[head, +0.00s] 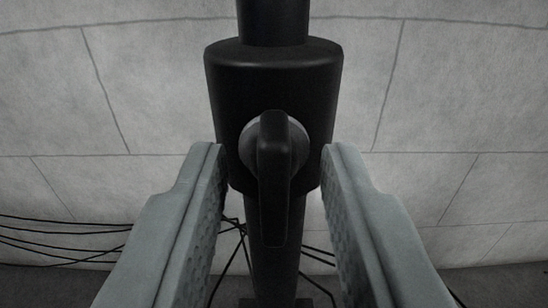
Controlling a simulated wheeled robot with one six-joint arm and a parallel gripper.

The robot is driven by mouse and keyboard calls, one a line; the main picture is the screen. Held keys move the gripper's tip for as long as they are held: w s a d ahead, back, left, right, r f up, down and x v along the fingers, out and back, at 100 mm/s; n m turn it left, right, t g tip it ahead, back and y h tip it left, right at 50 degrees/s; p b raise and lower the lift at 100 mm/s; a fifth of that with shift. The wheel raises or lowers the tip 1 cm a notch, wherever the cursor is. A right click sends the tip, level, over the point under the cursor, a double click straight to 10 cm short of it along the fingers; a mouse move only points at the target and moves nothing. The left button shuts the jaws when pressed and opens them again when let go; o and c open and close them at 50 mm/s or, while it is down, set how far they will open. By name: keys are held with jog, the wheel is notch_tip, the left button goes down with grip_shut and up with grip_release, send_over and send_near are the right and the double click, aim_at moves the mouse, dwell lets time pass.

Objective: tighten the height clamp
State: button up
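The height clamp is a black collar (273,75) around a black upright post (272,22). A black clamp lever (273,180) sits on the front of the collar on a round hub and hangs straight down. My gripper (272,165) is open, with one grey finger on each side of the lever. There is a clear gap between each finger and the lever. The fingertips reach the sides of the collar in the picture; I cannot tell whether they touch it.
A grey panelled wall (465,95) stands behind the post. Thin black cables (65,228) run low behind the post on both sides. The space to the left and right of the collar looks free.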

grip_shut()
jog(key=shift+m, duration=0.4)
jog(key=m, duration=1.2)
jog(key=shift+f+m, duration=0.1)
jog(key=shift+m, duration=2.4)
